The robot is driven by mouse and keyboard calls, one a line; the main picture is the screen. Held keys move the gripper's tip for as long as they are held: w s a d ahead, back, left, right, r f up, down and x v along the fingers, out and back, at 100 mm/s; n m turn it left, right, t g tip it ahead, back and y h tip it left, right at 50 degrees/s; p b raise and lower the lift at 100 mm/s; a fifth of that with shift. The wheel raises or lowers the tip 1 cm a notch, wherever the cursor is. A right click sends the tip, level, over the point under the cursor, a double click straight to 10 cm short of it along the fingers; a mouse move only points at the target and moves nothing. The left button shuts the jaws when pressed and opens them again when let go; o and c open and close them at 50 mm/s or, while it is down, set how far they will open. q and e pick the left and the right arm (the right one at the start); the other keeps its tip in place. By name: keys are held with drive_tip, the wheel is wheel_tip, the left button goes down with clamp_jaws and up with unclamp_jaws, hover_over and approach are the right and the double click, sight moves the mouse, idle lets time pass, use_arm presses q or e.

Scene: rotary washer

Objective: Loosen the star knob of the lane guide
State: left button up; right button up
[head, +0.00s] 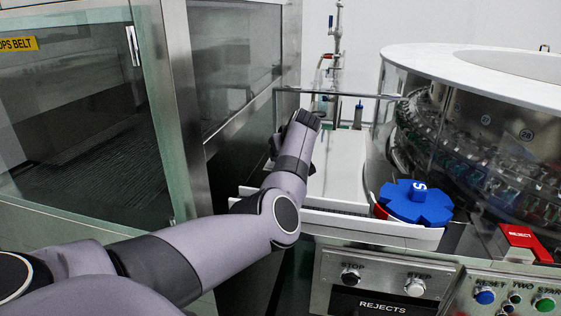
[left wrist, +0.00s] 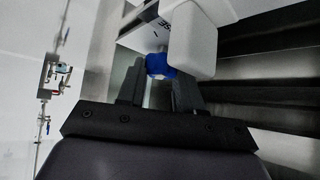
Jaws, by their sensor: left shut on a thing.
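In the left wrist view a small blue knob (left wrist: 160,64) sits between the two dark fingers of my left gripper (left wrist: 158,82). The gripper is shut on it. The knob's full outline is partly hidden by the fingers and by a pale rounded part beside it. In the head view my left arm reaches over to the lane area, and its wrist hides the fingertips and the knob. My right gripper is in neither view.
A large blue star-shaped piece marked S (head: 415,203) lies on the right of the white tray (head: 345,222). The round washer (head: 480,140) stands at right. Glass panels (head: 80,110) stand at left. A control panel (head: 375,280) is in front.

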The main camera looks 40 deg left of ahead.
use_arm(q)
drive_tip(key=shift+f+n+g+b, duration=0.15)
drive_tip(key=shift+n+g+b, duration=0.25)
drive_tip(key=shift+n+b, duration=0.3)
drive_tip(key=shift+b, duration=0.4)
drive_tip(key=shift+n+g+y+b, duration=0.3)
drive_tip(key=shift+g, duration=0.1)
drive_tip(key=o, duration=1)
drive_tip(key=shift+o, duration=0.2)
drive_tip(key=shift+d+r, duration=0.1)
drive_tip(key=shift+r, duration=0.15)
drive_tip(key=shift+v, duration=3.4)
